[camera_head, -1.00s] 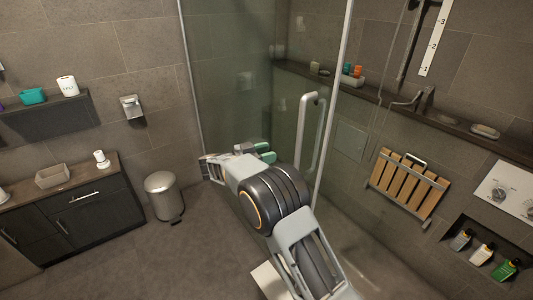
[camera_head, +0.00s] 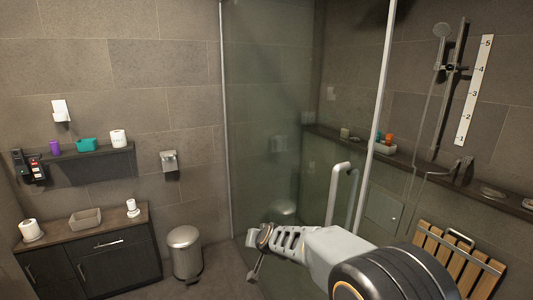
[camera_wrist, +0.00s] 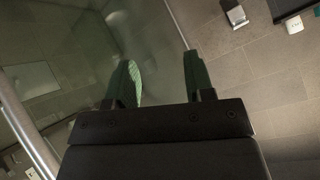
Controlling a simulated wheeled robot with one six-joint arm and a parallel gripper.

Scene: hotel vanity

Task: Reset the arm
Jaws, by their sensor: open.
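My gripper (camera_wrist: 163,85) shows in the wrist view with its two green-padded fingers apart and nothing between them. Beyond the fingers are the shower glass on the left and the tiled wall on the right. In the head view my arm reaches from the lower right towards the glass shower door (camera_head: 300,150). The fingertips cannot be made out clearly in the head view.
The door handle (camera_head: 341,198) and metal frame stand close to my arm. A dark vanity cabinet (camera_head: 121,263) and a steel bin (camera_head: 185,252) stand at left. A wall shelf (camera_head: 75,154) holds small items. A slatted wooden seat (camera_head: 455,256) is at lower right.

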